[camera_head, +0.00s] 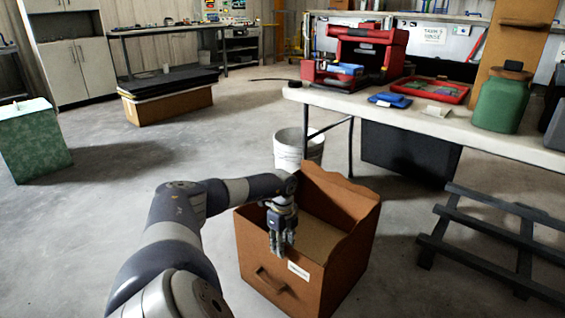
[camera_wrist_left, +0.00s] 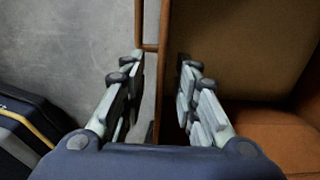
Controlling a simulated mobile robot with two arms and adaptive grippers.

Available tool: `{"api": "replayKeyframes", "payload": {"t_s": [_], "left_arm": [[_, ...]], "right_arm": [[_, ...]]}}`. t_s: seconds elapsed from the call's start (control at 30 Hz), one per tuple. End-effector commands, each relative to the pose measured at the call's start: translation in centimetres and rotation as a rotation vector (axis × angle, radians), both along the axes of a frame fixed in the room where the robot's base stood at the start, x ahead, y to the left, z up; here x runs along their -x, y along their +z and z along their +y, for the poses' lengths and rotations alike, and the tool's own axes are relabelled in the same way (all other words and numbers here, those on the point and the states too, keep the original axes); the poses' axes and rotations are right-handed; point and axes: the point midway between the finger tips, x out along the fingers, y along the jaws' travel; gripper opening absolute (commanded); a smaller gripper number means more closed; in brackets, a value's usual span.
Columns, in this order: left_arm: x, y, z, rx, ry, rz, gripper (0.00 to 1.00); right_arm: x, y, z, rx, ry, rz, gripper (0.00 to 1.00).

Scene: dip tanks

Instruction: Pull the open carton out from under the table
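The open brown carton (camera_head: 350,262) stands on the concrete floor in front of the white-topped table (camera_head: 500,140). In the head view it does not lie beneath the tabletop. It has a handle and a white label on its near face. My left gripper (camera_head: 281,246) points down at the carton's near wall. In the left wrist view the gripper (camera_wrist_left: 161,66) is open, with one finger on each side of the carton's wall (camera_wrist_left: 158,105). Gaps show between the fingers and the wall. My right gripper is not in view.
A white bucket (camera_head: 299,148) stands just behind the carton. A dark box (camera_head: 408,152) is under the table. A dark slatted rack (camera_head: 490,244) is on the floor to the right. A green box (camera_head: 35,142) stands far left.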

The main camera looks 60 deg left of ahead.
Motion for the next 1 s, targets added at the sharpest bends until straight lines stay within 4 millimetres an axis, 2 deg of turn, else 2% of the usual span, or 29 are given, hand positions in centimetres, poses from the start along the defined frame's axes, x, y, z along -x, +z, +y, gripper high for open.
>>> {"api": "replayKeyframes", "payload": {"t_s": [0.1, 0.3, 1.0], "left_arm": [[0.0, 2.4, 0.1, -0.003, -0.002, -0.001, 0.28], [0.0, 4.6, 0.0, 0.0, 0.0, -0.001, 0.28], [0.0, 5.0, 0.0, 0.0, 0.0, 0.001, 0.28]], "right_arm": [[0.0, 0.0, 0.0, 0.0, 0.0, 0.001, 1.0], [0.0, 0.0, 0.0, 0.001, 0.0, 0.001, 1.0], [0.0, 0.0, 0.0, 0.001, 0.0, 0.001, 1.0]]}}
